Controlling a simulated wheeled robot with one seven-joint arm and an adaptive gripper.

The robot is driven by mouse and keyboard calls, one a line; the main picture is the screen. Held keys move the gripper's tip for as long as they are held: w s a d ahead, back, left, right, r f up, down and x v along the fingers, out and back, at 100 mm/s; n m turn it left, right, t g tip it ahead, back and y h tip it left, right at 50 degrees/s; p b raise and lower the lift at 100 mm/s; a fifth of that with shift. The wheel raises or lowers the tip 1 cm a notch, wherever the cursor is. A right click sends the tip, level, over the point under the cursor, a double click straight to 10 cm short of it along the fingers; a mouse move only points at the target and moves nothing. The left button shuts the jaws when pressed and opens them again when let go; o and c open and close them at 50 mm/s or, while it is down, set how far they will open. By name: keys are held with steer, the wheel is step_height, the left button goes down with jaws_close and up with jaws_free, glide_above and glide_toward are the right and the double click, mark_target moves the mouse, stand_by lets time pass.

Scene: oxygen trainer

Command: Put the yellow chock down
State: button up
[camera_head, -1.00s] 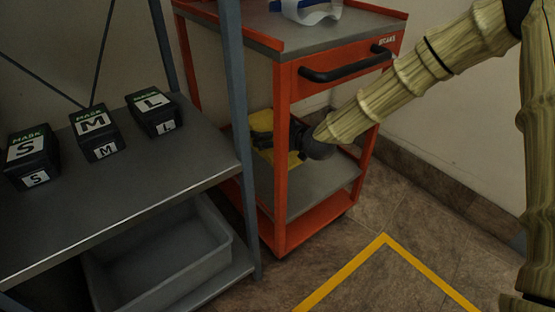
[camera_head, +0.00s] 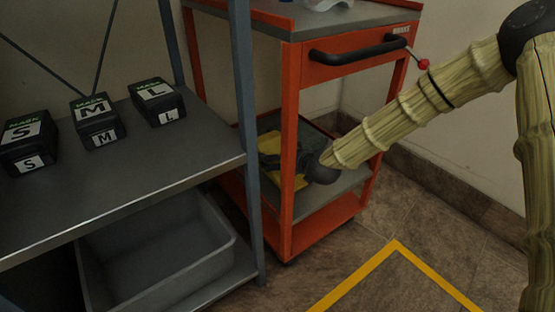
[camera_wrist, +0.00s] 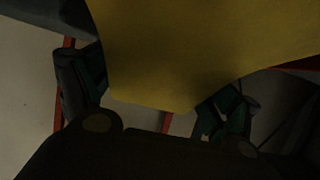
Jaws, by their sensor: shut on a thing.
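The yellow chock (camera_head: 287,179) is in the head view at the orange cart's lower shelf, partly hidden by a cart post and my gripper. In the wrist view the chock (camera_wrist: 195,50) fills the upper middle as a broad yellow face between my two dark fingers. My gripper (camera_wrist: 160,105) is shut on the chock. In the head view my gripper (camera_head: 271,150) reaches into the cart just above the grey lower shelf (camera_head: 325,196). I cannot tell whether the chock touches the shelf.
The orange cart (camera_head: 289,120) has a drawer with a black handle (camera_head: 355,50) above my arm. Left of it is a grey rack (camera_head: 150,165) with mask boxes S (camera_head: 28,145), M (camera_head: 97,120) and L (camera_head: 157,103). A grey bin (camera_head: 165,265) is below. Bare lower-shelf room shows right of my gripper.

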steer(key=shift+f, duration=0.15)
steer(key=o, duration=1.3)
steer(key=shift+o, duration=0.2)
steer(key=shift+s+d+r+p, duration=0.15)
steer(key=shift+s+r+p, duration=0.05)
steer(key=shift+r+p, duration=0.1)
steer(key=p+v, duration=0.5)
steer(key=v, duration=0.5)
steer(key=shift+s+d, duration=0.1)
steer(key=shift+s, duration=0.05)
steer(key=shift+s+d, duration=0.3)
steer(key=shift+s, duration=0.15)
